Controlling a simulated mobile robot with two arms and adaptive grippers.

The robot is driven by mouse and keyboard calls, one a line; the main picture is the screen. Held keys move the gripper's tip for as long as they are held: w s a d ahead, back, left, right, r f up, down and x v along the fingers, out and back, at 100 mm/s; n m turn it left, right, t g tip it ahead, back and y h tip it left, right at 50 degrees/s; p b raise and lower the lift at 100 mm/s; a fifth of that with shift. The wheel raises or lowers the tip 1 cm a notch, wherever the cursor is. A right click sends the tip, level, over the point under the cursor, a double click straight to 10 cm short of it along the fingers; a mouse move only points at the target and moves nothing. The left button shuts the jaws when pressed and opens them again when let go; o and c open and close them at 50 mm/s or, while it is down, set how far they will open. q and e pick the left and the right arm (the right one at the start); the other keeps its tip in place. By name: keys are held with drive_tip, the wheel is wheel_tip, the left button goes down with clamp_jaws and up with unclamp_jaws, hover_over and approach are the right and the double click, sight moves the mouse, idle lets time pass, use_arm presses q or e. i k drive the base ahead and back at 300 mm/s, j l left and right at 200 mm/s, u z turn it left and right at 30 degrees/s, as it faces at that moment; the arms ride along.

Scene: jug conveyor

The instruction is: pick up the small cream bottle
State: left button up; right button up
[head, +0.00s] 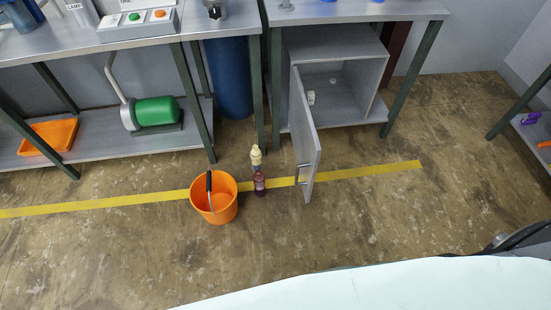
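A small cream bottle (256,156) stands on the floor between the orange bucket and the open cabinet door. A dark purple-red bottle (259,185) stands right in front of it and hides its lower part; I cannot tell whether the two touch. Neither of my grippers is in view.
An orange bucket (214,204) stands left of the bottles on a yellow floor line (120,203). The grey cabinet door (305,135) hangs open on their right. Behind are a workbench (75,45) and a blue cylinder (230,80). The floor in front is clear.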

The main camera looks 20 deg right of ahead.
sight(256, 154)
drive_tip(key=i+j+z, duration=0.35)
drive_tip(key=j, duration=0.25)
drive_tip(key=i+j+z, duration=0.2)
drive_tip(key=j, duration=0.15)
drive_tip(key=j+z, duration=0.15)
drive_tip(key=j, duration=0.2)
drive_tip(key=i+j+z, duration=0.2)
drive_tip(key=j, duration=0.2)
drive_tip(key=k+l, duration=0.05)
drive_tip(key=k, duration=0.05)
